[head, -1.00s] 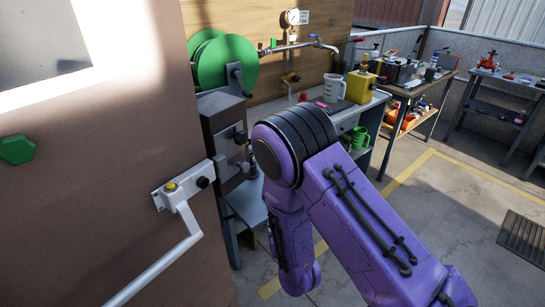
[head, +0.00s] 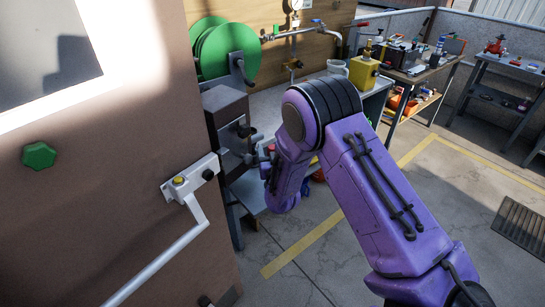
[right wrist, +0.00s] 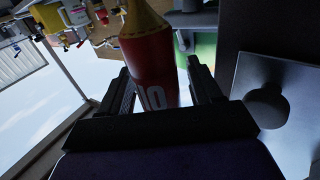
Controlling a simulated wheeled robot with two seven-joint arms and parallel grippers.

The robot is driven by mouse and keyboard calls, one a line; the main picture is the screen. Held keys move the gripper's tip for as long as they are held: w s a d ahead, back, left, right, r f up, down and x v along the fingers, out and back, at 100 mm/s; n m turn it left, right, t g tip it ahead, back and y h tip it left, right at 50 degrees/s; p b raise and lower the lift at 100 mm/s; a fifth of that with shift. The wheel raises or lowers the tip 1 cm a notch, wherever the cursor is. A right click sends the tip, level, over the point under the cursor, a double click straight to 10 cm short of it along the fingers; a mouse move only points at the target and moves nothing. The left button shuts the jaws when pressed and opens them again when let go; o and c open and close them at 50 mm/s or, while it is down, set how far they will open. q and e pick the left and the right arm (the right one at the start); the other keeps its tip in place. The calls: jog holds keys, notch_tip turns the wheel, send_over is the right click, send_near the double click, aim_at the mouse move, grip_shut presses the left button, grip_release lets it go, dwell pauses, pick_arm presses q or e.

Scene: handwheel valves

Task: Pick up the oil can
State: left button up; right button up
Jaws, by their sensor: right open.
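A red can with a yellow cone-shaped top and white marks on its body, seemingly the oil can (right wrist: 152,55), shows in the right wrist view. My right gripper (right wrist: 162,80) is open, with one finger on each side of the can's body. I cannot tell whether either finger touches it. In the head view my purple right arm hides most of the gripper and the can. My left gripper is not in view.
A brown panel with a green knob (head: 38,156) and a white lever handle (head: 187,184) fills the left. A green reel (head: 226,52), a grey box (head: 228,125) and a tap pipe (head: 305,31) stand behind my arm.

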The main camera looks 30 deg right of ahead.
jog(key=shift+s, duration=0.1)
jog(key=c, duration=1)
jog(key=shift+r, duration=0.15)
jog(key=shift+c, duration=0.2)
